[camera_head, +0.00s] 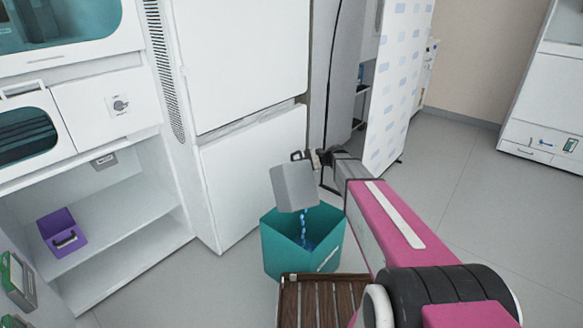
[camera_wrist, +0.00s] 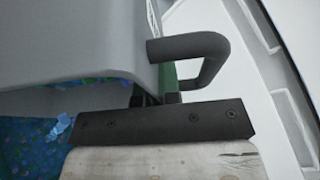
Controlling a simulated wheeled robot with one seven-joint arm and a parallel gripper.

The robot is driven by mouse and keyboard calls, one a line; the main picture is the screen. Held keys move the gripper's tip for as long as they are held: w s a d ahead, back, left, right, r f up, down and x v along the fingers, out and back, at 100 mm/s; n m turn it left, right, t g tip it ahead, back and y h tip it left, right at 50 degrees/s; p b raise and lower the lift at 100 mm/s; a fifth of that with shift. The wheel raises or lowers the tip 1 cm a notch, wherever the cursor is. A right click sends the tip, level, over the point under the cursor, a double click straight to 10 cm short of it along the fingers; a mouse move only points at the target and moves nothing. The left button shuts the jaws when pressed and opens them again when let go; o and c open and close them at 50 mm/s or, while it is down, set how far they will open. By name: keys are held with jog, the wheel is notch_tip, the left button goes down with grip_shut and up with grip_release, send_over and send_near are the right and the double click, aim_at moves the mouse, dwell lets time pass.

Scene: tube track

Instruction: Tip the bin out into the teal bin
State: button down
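A grey bin (camera_head: 293,186) with a black handle hangs tilted just above the teal bin (camera_head: 285,255). Blue pieces (camera_head: 304,228) fall from its lower edge into the open teal bin, where more blue pieces lie. My gripper (camera_head: 314,158) is at the handle side of the grey bin and appears shut on it; the fingertips are small and partly hidden in the head view. In the wrist view the grey bin (camera_wrist: 70,40) fills the upper left, its dark handle (camera_wrist: 200,48) loops beside my gripper, and blue and green pieces (camera_wrist: 35,145) show below.
A white cabinet (camera_head: 245,175) stands close behind the teal bin. A purple bin (camera_head: 62,232) with a handle sits on a low white shelf at the left. A white patterned panel (camera_head: 399,85) stands behind my arm. Grey floor (camera_head: 455,165) is open to the right.

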jog(key=shift+w+d+f+m+g+y, duration=0.2)
jog(key=shift+w+d+y, duration=0.25)
jog(key=shift+d+y, duration=0.25)
jog(key=shift+w+d+f+m+g+y, duration=0.1)
jog(key=shift+w+d+m+y, duration=0.1)
jog(key=shift+w+d+y, duration=0.35)
jog(key=shift+w+d+f+m+g+y, duration=0.1)
jog(key=shift+w+d+m+y, duration=0.15)
jog(key=shift+d+y, duration=0.55)
jog(key=shift+d, duration=0.15)
dwell(2.6)
